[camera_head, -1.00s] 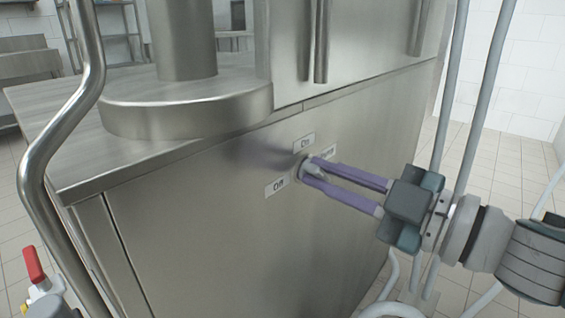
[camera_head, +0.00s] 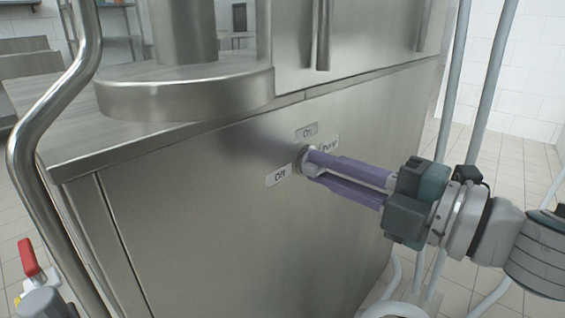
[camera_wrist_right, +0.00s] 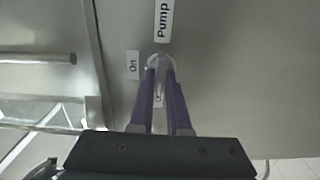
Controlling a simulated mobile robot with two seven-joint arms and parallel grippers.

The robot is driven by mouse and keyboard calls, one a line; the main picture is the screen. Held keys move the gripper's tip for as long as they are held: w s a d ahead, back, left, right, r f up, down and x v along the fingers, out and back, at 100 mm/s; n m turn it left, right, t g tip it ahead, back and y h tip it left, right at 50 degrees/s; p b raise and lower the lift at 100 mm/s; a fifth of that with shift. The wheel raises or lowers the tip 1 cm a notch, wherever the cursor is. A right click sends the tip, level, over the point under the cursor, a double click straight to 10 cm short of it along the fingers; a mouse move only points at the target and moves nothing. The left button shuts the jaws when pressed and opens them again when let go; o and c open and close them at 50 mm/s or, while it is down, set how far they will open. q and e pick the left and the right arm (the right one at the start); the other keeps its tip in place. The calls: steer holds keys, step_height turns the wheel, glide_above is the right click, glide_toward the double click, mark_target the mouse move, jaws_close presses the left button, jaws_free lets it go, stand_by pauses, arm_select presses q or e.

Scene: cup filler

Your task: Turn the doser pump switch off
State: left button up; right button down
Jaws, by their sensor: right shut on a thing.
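The doser pump switch (camera_head: 302,159) is a small round grey knob on the steel front panel. Around it are the labels "On" (camera_head: 306,131) above, "Off" (camera_head: 279,176) at lower left and "Pump" (camera_head: 330,145) at right. My right gripper (camera_head: 313,164) reaches in from the right, its purple fingers shut on the switch and hiding part of it. In the right wrist view, the switch (camera_wrist_right: 158,59) shows at the fingertips, and a label is partly hidden between the fingers. The knob's exact pointing direction is hard to tell. My left gripper is not in view.
The steel cabinet (camera_head: 200,230) fills the middle, with a round steel base (camera_head: 185,98) on its top. A bent steel pipe (camera_head: 30,135) stands at the left, near a red valve handle (camera_head: 28,258). Grey upright tubes (camera_head: 490,80) stand at the right behind my arm.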

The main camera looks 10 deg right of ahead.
steer(key=shift+n, duration=0.3)
steer(key=c, duration=0.9)
jaws_free()
steer(key=v, duration=1)
steer(key=shift+p, duration=0.35)
